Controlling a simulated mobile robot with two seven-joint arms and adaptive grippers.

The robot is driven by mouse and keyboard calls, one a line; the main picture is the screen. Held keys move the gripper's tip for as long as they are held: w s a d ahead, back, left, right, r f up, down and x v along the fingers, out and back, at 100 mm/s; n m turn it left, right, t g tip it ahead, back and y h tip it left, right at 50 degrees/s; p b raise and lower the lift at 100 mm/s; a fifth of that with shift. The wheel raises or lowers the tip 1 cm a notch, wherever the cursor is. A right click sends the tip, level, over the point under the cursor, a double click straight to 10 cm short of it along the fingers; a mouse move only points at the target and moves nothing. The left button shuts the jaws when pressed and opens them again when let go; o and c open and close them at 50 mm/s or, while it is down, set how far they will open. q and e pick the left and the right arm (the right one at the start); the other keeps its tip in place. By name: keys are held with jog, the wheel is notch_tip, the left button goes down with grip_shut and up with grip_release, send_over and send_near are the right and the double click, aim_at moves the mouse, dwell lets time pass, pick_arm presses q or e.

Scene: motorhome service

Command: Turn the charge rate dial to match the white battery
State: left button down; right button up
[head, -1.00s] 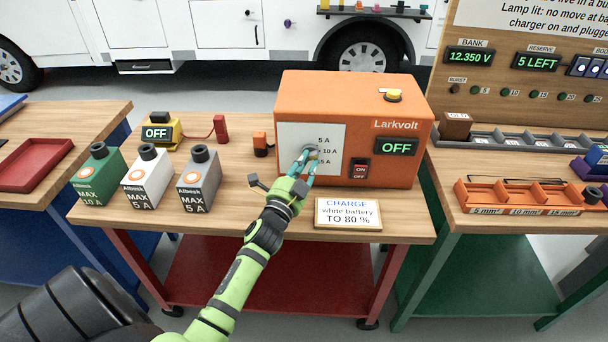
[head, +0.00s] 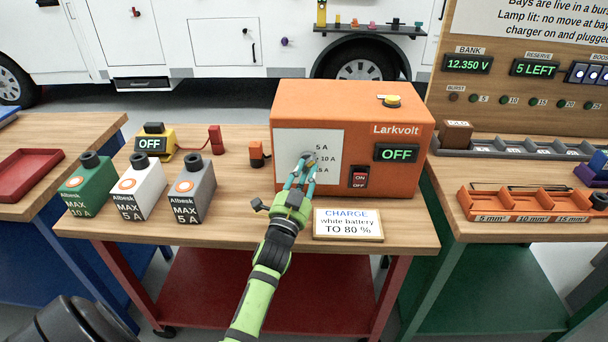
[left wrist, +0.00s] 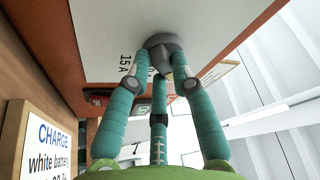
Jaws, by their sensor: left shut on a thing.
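The orange Larkvolt charger (head: 350,105) stands on the wooden bench, its display reading OFF. The grey charge rate dial (head: 308,158) sits on its white panel beside the marks 5 A, 10 A and 15 A, and shows close in the left wrist view (left wrist: 165,45). My left gripper (head: 304,172) is shut on the dial, its teal fingers around it. The fingers hide much of the dial, so its pointer setting cannot be read. My right gripper is not in view.
A card (head: 348,223) reading CHARGE white battery TO 80 % stands at the bench front. A red ON/OFF switch (head: 359,178) is right of the dial. A yellow meter (head: 153,142) reading OFF stands behind the batteries. An orange divided tray (head: 520,203) is on the right bench.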

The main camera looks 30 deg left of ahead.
pick_arm(q)
jog(key=shift+d+r, duration=0.15)
jog(key=shift+r, duration=0.1)
jog(key=c, duration=1.1)
grip_release()
jog(key=shift+r, duration=0.1)
jog(key=shift+o, duration=0.2)
jog(key=v, duration=1.2)
jog(key=shift+w+f, duration=0.15)
jog(key=shift+f, duration=0.1)
